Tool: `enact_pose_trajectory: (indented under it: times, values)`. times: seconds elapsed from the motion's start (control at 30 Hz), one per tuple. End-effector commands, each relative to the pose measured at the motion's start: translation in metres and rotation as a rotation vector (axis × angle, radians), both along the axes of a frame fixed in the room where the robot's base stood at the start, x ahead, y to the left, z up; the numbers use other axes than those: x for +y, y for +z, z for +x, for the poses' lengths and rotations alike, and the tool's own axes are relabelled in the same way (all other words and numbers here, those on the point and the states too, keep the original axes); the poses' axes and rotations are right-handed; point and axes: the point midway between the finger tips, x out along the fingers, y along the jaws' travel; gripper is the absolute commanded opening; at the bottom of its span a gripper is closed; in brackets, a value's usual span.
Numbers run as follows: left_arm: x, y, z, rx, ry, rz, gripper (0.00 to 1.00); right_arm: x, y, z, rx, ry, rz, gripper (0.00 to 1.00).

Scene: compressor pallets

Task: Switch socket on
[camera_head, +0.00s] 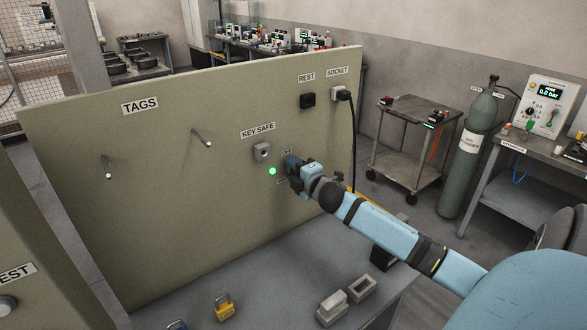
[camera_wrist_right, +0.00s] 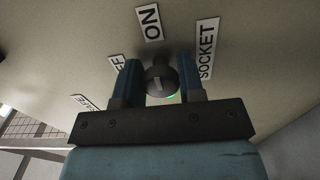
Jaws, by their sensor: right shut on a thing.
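The socket switch is a dark round knob (camera_wrist_right: 161,80) with a short pale mark on its face. An "ON" label (camera_wrist_right: 151,22) sits above it, a partly hidden "OFF" label (camera_wrist_right: 115,68) to the left and a "SOCKET" label (camera_wrist_right: 207,48) to the right. The pale mark points roughly toward "ON". My right gripper (camera_wrist_right: 160,84) is shut on the knob, with one blue finger on each side. In the head view my right gripper (camera_head: 293,165) is at the panel and hides the knob. A green lamp (camera_head: 272,171) glows beside it. My left gripper is out of view.
A yellow padlock (camera_head: 225,308) and grey blocks (camera_head: 332,307) lie on the bench below.

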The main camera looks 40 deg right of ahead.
Motion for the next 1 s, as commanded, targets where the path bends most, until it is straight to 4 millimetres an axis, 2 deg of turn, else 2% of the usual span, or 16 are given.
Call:
enact_pose_trajectory:
  times: [0.3, 0.33, 0.4, 0.43, 0.77, 0.87, 1.0]
  values:
    - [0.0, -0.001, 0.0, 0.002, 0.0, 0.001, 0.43, -0.001, 0.001, 0.0, -0.002, -0.001, 0.001, 0.12]
    - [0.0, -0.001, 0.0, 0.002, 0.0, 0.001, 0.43, -0.001, 0.001, 0.0, -0.001, -0.001, 0.001, 0.4]
    - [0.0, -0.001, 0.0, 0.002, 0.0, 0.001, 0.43, -0.001, 0.001, 0.0, -0.001, -0.001, 0.001, 0.57]
    - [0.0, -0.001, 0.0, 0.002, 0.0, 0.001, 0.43, -0.001, 0.001, 0.0, -0.001, -0.001, 0.001, 0.6]
    - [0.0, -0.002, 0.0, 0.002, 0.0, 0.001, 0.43, 0.0, -0.001, -0.003, 0.0, 0.0, 0.001, 0.6]
    - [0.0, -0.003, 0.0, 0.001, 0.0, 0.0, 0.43, 0.002, -0.002, -0.012, 0.002, 0.001, 0.001, 0.6]
    - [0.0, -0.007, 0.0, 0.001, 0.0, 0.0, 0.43, 0.005, -0.003, -0.036, 0.002, 0.001, 0.001, 0.6]
